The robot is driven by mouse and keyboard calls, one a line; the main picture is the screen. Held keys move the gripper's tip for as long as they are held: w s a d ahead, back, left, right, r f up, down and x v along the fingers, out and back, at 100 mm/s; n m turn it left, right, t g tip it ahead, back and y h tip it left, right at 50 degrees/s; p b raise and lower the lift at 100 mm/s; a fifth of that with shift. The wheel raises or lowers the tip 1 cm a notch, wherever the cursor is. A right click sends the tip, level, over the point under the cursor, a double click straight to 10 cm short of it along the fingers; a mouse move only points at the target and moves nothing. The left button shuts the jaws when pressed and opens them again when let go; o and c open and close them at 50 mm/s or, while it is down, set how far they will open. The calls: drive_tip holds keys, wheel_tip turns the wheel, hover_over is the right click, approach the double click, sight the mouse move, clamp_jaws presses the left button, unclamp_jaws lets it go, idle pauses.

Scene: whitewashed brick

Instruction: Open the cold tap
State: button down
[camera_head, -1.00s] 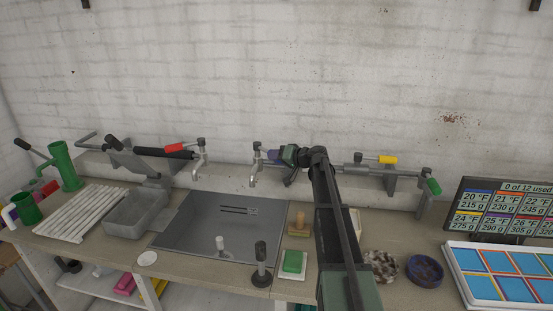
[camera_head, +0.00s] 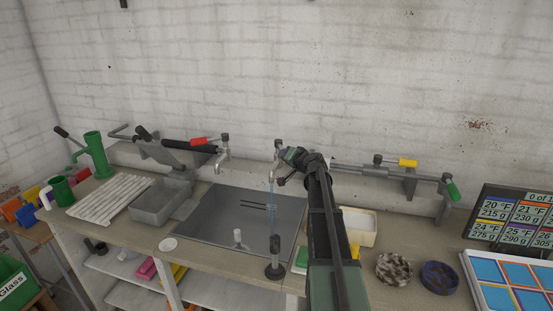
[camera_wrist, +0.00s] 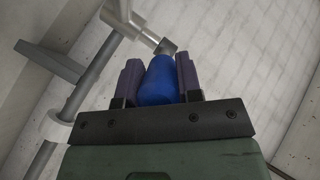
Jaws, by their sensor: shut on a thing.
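The cold tap (camera_head: 277,146) stands at the back of the sink, with a thin blue stream of water (camera_head: 272,205) running down from its spout. Its blue handle (camera_wrist: 157,80) sits between the two purple fingers in the wrist view. My gripper (camera_wrist: 158,78) is shut on that handle; in the head view my gripper (camera_head: 284,154) is at the tap, and my arm hides the handle there. The hot tap (camera_head: 222,158), with a red handle (camera_head: 198,141), is to the left, with no water visible. The grey sink (camera_head: 205,216) lies below both taps.
A yellow-handled valve (camera_head: 407,163) and a green-handled one (camera_head: 452,191) are on the pipe to the right. A dark upright post (camera_head: 275,262) stands at the sink's front. A grey tray (camera_head: 158,202) is left; two round dishes (camera_head: 394,269) (camera_head: 438,277) are right.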

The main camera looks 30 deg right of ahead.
drive_tip(key=c, duration=0.8)
unclamp_jaws()
drive_tip(key=p+v, duration=0.3)
drive_tip(key=v, duration=0.7)
drive_tip(key=shift+s, duration=0.4)
